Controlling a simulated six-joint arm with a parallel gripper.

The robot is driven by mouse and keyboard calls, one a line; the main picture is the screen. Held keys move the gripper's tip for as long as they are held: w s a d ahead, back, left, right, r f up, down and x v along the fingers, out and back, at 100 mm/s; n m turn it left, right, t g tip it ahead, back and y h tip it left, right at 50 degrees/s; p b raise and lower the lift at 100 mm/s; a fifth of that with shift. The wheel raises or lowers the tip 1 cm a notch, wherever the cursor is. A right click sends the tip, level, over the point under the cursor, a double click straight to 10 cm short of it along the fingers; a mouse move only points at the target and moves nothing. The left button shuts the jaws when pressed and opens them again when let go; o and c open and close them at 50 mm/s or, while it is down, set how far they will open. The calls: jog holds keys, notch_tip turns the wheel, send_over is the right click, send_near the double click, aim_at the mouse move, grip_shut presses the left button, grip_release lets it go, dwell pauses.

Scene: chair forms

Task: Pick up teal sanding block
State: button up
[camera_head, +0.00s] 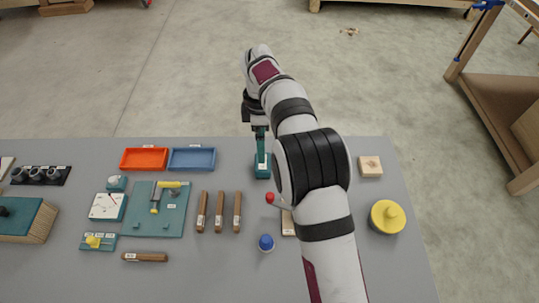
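A teal block-like piece (263,170) with a small pale label sits near the far edge of the grey table, right of the blue tray. It looks like the teal sanding block, though its upper part merges with a narrow teal upright. My gripper (260,137) is directly above and at this piece, pointing down. Its fingers are small and dark, and I cannot tell whether they touch the piece or how far apart they are. My arm reaches over the table's right part and hides some of the surface.
An orange tray (144,159) and a blue tray (192,159) lie left of the gripper.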

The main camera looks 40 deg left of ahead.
notch_tip(320, 180, down, 11)
jog(key=shift+w+r, duration=0.1)
jog(key=shift+r, duration=0.1)
jog(key=c, duration=1)
jog(key=shift+r, duration=2.05)
jog(key=w+d+r, duration=0.5)
jog(key=d+r, duration=0.2)
jog(key=d, duration=0.3)
jog(key=shift+d, duration=0.2)
